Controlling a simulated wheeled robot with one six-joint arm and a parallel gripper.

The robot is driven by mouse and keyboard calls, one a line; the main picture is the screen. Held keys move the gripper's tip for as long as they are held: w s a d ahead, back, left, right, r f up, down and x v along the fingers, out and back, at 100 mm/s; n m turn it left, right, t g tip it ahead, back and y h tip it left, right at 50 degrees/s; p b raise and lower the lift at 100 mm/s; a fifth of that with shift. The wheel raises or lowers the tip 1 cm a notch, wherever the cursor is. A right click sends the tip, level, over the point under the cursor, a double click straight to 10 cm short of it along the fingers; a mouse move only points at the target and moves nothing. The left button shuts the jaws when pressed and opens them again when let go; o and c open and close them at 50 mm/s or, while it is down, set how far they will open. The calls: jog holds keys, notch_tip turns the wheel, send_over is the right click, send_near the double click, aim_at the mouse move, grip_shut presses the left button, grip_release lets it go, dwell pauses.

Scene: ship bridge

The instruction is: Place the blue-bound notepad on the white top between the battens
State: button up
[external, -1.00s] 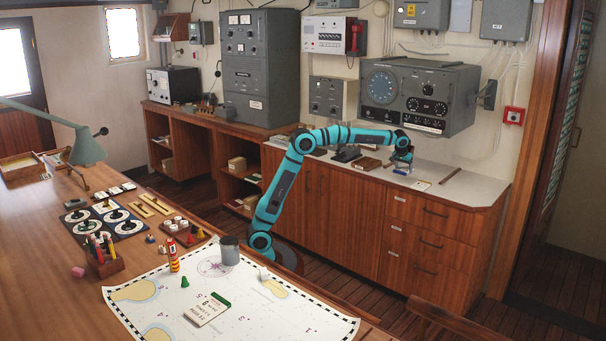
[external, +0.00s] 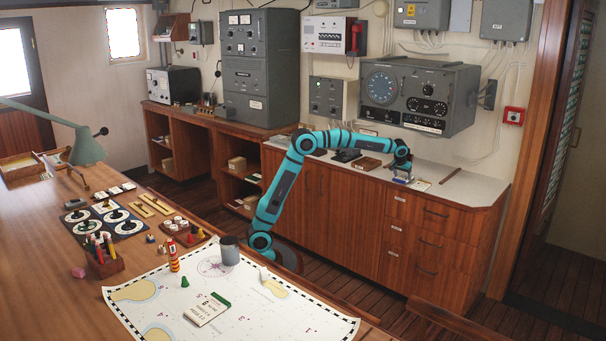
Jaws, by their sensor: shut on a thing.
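My gripper (external: 402,174) is at the far end of my outstretched arm, low over the white top (external: 478,189) of the wooden cabinet. It is shut on a small flat pale thing with a blue edge, which looks like the blue-bound notepad (external: 402,180). The notepad is mostly hidden by the fingers, and I cannot tell whether it touches the top. A dark brown batten (external: 449,176) lies on the white top to the right of my gripper. A second batten is not clear to see; my arm covers that part.
A wooden box (external: 367,164) and a dark device (external: 345,155) stand left of my gripper. A small yellowish piece (external: 421,185) lies just right of it. A grey radar unit (external: 420,95) hangs above. A green-edged notepad (external: 207,309) lies on the chart.

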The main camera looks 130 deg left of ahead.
jog(key=shift+f, duration=0.55)
jog(key=o, duration=1.1)
jog(key=v, duration=1.7)
jog(key=shift+r, duration=0.2)
